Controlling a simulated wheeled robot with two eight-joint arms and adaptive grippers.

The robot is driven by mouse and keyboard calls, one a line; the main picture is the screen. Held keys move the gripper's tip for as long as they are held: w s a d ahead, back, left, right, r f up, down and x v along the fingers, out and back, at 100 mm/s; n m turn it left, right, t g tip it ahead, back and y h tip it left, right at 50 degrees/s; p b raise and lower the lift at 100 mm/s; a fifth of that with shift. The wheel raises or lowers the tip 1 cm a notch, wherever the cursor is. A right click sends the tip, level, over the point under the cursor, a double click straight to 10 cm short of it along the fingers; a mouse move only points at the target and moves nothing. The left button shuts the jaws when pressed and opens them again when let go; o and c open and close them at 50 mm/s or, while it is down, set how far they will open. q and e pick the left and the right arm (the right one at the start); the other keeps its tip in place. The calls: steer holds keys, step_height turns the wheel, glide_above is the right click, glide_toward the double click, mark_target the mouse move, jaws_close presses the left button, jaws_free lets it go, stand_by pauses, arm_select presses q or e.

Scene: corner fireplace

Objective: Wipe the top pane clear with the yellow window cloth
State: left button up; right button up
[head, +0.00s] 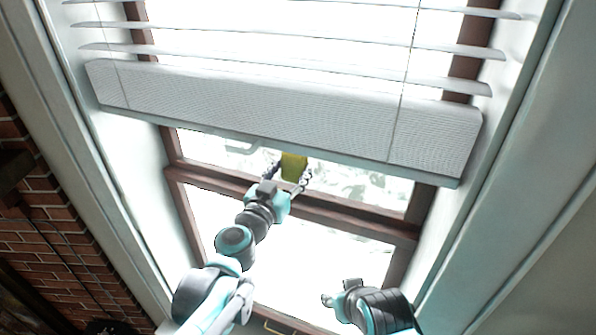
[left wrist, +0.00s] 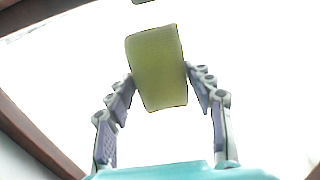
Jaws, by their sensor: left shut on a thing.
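The yellow window cloth (head: 294,166) is a small yellow block-like pad. My left gripper (head: 289,178) is shut on it, with a finger on each side; the left wrist view shows the cloth (left wrist: 157,68) between the fingertips (left wrist: 160,85). The cloth is in front of the top pane (head: 345,182), just below the blind; I cannot tell whether it touches the glass. White smeary patches show on the pane to the right of the cloth. My right gripper (head: 335,299) is low, in front of the bottom pane, apart from the cloth; its fingers are too small to read.
A white slatted blind (head: 270,105) hangs over the upper part of the window, its bottom edge just above my left gripper. A brown crossbar (head: 345,215) divides the panes. White reveals flank the window, and a brick wall (head: 40,235) is at left.

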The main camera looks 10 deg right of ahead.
arm_select(q)
steer(key=shift+w+a+b, duration=0.15)
steer(key=shift+w+a, duration=0.5)
steer(key=shift+a, duration=0.3)
steer(key=shift+w+a+b, duration=0.15)
steer(key=shift+w+a, duration=0.55)
steer(key=shift+a, duration=0.3)
steer(key=shift+w+a+b, duration=0.15)
steer(key=shift+w+a, duration=0.5)
steer(key=shift+a, duration=0.3)
steer(key=shift+w+a, duration=0.65)
steer(key=shift+a, duration=0.35)
steer(key=shift+w+a, duration=0.4)
steer(key=shift+a, duration=0.15)
steer(key=shift+w+a+b, duration=0.4)
steer(key=shift+w+a, duration=0.2)
steer(key=shift+a, duration=0.3)
steer(key=p, duration=0.1)
glide_toward(258, 153)
steer(key=shift+w+a, duration=0.3)
steer(key=shift+w, duration=0.2)
steer(key=shift+w+a, duration=0.35)
steer(key=shift+w, duration=0.15)
